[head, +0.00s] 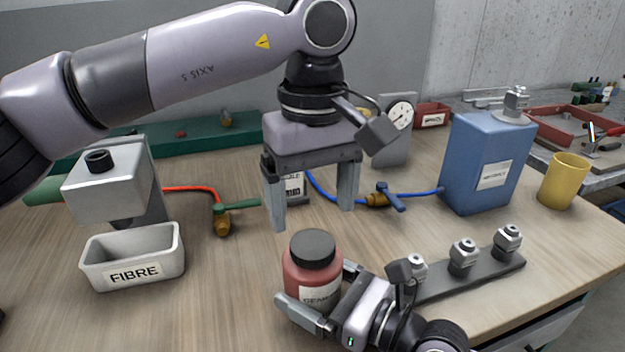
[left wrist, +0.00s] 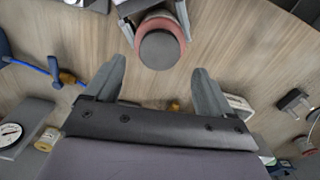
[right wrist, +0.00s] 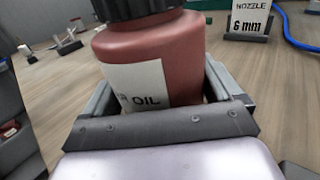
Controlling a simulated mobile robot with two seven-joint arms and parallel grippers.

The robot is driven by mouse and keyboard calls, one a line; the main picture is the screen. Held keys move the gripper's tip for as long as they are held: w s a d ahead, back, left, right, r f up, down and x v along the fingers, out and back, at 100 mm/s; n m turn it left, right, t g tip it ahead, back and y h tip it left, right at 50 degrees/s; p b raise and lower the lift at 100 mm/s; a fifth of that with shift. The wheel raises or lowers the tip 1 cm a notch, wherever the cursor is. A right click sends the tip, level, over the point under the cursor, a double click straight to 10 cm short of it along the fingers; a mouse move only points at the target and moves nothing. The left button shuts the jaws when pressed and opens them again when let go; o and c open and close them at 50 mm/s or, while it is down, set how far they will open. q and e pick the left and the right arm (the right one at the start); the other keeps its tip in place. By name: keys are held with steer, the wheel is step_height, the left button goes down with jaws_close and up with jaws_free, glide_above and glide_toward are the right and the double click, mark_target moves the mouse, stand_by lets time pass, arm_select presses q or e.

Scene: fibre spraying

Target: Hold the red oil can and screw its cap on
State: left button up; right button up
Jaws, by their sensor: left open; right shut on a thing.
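The red oil can (head: 311,275) stands upright on the wooden table with its black cap (head: 312,247) sitting on top. It fills the right wrist view (right wrist: 150,60), where its label reads "OIL" and the cap shows at the top edge. My right gripper (head: 318,297) is shut around the can's body from the front right. My left gripper (head: 311,212) is open and empty, pointing down above and just behind the can. In the left wrist view the cap (left wrist: 160,49) lies beyond the open fingers (left wrist: 160,85), apart from them.
A FIBRE tray (head: 133,262) stands at left under a grey dispenser (head: 115,185). Red and blue hoses with brass valves (head: 377,199) lie behind. A blue canister (head: 487,160), yellow cup (head: 563,181) and rack of fittings (head: 470,279) are at right.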

mark_target(312, 243)
arm_select(q)
steer(key=n, duration=0.3)
steer(key=shift+r, duration=0.15)
steer(key=n, duration=0.5)
steer(key=shift+r, duration=0.15)
steer(key=n, duration=0.6)
steer(key=shift+r+n, duration=0.25)
steer(key=shift+n, duration=0.15)
steer(key=n, duration=0.3)
steer(key=shift+r, duration=0.1)
steer(key=n, duration=0.5)
steer(key=shift+r, duration=0.2)
steer(key=n, duration=0.3)
steer(key=shift+r, duration=0.1)
steer(key=n, duration=0.4)
steer(key=shift+r, duration=0.15)
steer(key=shift+f, duration=4.05)
